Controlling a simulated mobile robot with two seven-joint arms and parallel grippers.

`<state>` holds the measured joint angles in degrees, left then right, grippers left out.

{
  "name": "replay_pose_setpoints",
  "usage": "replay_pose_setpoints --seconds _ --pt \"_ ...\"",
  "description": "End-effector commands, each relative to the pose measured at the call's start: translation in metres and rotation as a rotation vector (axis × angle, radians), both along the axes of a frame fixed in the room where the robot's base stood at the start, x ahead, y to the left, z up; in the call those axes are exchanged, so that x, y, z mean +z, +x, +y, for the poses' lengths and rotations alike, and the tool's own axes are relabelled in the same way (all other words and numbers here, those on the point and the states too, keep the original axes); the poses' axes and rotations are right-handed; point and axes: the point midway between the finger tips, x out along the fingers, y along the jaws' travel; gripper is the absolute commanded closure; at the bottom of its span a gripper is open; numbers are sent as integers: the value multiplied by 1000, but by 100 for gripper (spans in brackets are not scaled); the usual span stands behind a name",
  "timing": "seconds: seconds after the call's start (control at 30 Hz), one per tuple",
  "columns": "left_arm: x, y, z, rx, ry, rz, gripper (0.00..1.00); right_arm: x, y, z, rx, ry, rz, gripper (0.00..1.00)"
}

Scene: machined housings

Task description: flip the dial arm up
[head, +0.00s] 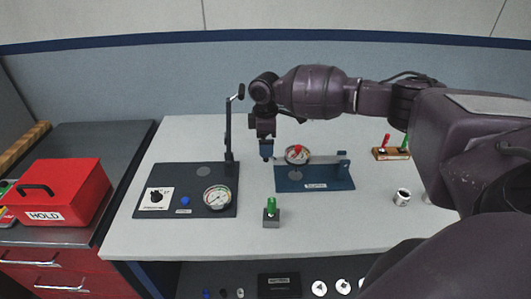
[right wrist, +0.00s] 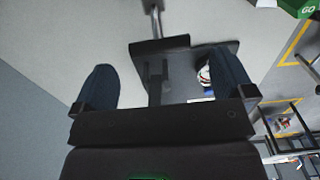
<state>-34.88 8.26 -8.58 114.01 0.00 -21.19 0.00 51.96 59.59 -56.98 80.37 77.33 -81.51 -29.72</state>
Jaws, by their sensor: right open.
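The blue fixture base (head: 325,185) stands at mid-table in the head view. Its dial arm (head: 325,160) lies roughly level, from the post at the right to the round dial (head: 297,157) with a red knob at the left. My right gripper (head: 267,157) points down beside the dial's left side; I cannot tell whether it touches. In the right wrist view my right gripper (right wrist: 164,78) has its two fingers wide apart, nothing clamped. A white and red round part (right wrist: 204,76) shows by one finger there, partly hidden. My left gripper is not in view.
A dark panel (head: 172,203) with a gauge, knob and upright lever post (head: 228,140) stands left of the fixture. A green-topped block (head: 271,213) stands in front. A small metal cup (head: 402,197) and a wooden holder (head: 388,154) are at right. A red box (head: 60,192) is far left.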

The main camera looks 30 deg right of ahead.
Motion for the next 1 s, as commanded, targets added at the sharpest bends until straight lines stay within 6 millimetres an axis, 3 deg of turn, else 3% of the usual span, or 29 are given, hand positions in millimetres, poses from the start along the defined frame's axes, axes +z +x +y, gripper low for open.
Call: replay_pose_setpoints --seconds 0.1,0.3,0.73,0.77,1.0 --pt "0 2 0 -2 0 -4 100 -21 0 0 -2 1 3 0" --pt "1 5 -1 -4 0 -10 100 -43 0 0 -1 1 1 0" --pt "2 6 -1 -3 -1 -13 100 -52 0 0 0 0 0 0" --pt "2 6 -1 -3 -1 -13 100 -52 0 0 0 0 0 2" --pt "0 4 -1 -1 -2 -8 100 -52 0 0 0 0 0 38"
